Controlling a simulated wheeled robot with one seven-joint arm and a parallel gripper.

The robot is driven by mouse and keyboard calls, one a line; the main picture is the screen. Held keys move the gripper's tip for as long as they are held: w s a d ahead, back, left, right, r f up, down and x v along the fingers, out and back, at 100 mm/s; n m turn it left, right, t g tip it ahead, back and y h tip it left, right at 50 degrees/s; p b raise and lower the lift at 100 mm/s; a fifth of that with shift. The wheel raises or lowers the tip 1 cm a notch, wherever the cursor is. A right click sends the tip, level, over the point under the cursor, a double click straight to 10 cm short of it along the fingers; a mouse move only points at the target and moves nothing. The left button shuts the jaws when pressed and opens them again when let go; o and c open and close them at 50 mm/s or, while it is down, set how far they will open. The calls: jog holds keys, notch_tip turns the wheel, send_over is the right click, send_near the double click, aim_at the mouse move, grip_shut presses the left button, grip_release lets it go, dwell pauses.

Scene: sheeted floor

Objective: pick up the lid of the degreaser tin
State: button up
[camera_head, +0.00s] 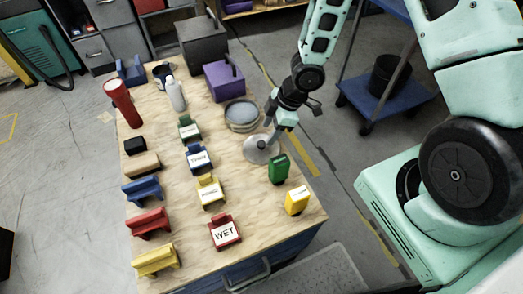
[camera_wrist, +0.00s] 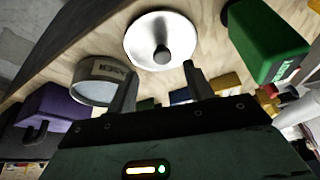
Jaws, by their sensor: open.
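The lid (camera_head: 257,150) is a round silver disc with a small dark knob, lying flat on the wooden bench top. It shows in the wrist view (camera_wrist: 150,32), knob facing my gripper. The degreaser tin (camera_head: 242,117) is a wide, round, open metal tin just behind the lid; its labelled side shows in the wrist view (camera_wrist: 97,88). My gripper (camera_head: 272,133) is open and reaches down at the lid's right edge. In the wrist view its fingertips (camera_wrist: 159,72) are spread, with the knob just beyond them, roughly centred between them. Nothing is held.
A green container (camera_head: 279,169) stands close to the lid on the front right, with a yellow one (camera_head: 297,201) nearer the front edge. A purple box (camera_head: 224,81) stands behind the tin. Labelled coloured blocks line the bench to the left, including a green one (camera_head: 189,128).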

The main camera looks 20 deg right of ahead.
aim_at(263, 143)
jog(key=x, duration=0.4)
jog(key=shift+s+f+b, duration=0.1)
jog(key=shift+s+b, duration=0.15)
jog(key=shift+b, duration=0.05)
jog(key=shift+w+a+f, duration=0.1)
jog(key=shift+a+f, duration=0.15)
jog(key=shift+f, duration=0.25)
jog(key=c, duration=1.1)
